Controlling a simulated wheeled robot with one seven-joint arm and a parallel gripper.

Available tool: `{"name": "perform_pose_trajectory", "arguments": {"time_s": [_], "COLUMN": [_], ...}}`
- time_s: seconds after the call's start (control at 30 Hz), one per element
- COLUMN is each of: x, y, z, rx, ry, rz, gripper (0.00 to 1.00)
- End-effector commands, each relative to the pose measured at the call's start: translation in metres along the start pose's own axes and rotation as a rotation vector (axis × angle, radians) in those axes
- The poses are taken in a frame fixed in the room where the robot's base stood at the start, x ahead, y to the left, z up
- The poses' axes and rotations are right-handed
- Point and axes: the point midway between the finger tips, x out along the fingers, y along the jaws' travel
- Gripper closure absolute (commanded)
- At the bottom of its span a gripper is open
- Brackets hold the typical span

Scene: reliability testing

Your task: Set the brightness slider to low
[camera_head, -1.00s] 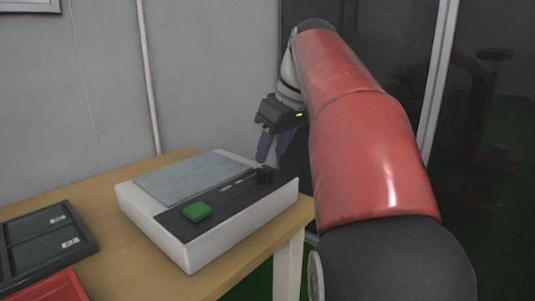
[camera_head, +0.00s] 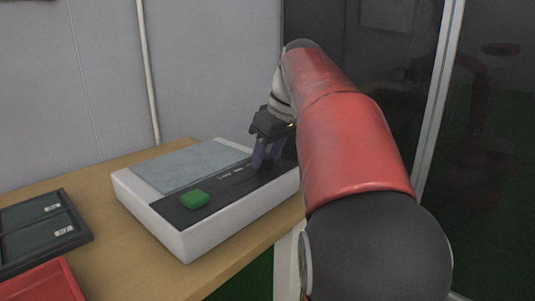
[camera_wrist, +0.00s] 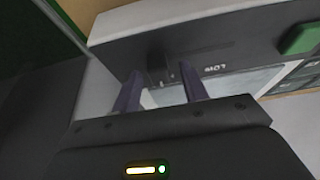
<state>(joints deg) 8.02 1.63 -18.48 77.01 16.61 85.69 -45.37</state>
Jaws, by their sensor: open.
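A white box-shaped device (camera_head: 240,208) with a grey screen (camera_head: 190,165) and a black control strip lies on the table. The strip carries a green button (camera_head: 194,199) and a slider track with small pale markings (camera_head: 232,171). My gripper (camera_head: 264,164) is open, fingers down, at the right end of the strip. In the wrist view, the dark slider knob (camera_wrist: 158,67) shows between the tips of my open gripper (camera_wrist: 158,75). A small upside-down label (camera_wrist: 216,69) lies right of the knob. In the head view my fingers largely hide the knob; contact cannot be told.
The wooden table (camera_head: 100,270) holds a dark two-panel tray (camera_head: 85,236) and a red tray (camera_head: 70,285) at the left. A grey wall stands behind, and a dark glass panel (camera_head: 385,70) stands behind my arm.

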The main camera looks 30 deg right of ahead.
Motion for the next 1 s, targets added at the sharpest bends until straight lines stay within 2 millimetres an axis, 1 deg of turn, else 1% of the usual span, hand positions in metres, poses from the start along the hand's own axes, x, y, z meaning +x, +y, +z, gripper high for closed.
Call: {"name": "perform_pose_trajectory", "arguments": {"time_s": [0.07, 0.3, 0.4, 0.57, 0.67, 0.77, 0.9, 1.0], "x": [0.000, 0.000, 0.000, -0.001, 0.000, 0.001, 0.000, 0.000], "y": [0.000, 0.000, 0.000, 0.000, -0.006, -0.025, -0.058, -0.075], "z": [0.000, 0.000, 0.000, 0.000, 0.000, 0.000, 0.000, 0.000], "rx": [0.000, 0.000, 0.000, 0.000, -0.001, -0.004, -0.005, -0.004], "ry": [0.000, 0.000, 0.000, 0.000, 0.001, 0.003, 0.003, 0.003], "rz": [0.000, 0.000, 0.000, 0.000, 0.000, -0.003, -0.003, -0.003], "gripper": [0.58, 0.89, 1.00, 1.00, 1.00, 1.00, 1.00, 1.00]}}
